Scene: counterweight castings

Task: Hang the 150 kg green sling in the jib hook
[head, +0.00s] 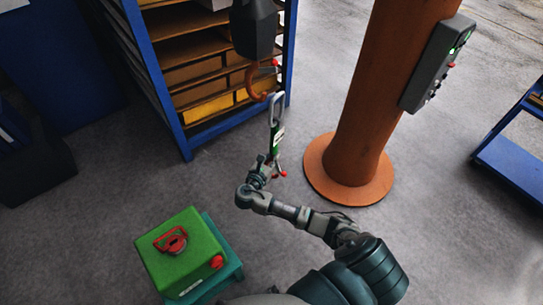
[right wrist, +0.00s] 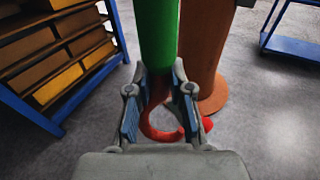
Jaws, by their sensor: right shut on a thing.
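The green sling (head: 276,140) hangs roughly upright, with a pale metal link (head: 276,108) on top and a red hook at its bottom. Its green body also fills the upper middle of the right wrist view (right wrist: 158,35), with the red hook (right wrist: 160,130) below. My right gripper (head: 266,168) is shut on the sling at its lower end. The orange jib hook (head: 257,84) hangs under a dark block (head: 254,30). The link is close to the right of the jib hook; I cannot tell whether they touch or are engaged. My left gripper is not in view.
A green casting (head: 180,250) with a red lifting eye sits on a teal stand (head: 228,265) at lower left. A blue shelf rack (head: 160,90) stands behind the hook. An orange column (head: 365,100) with a grey control box (head: 437,65) rises at right. Grey floor lies between.

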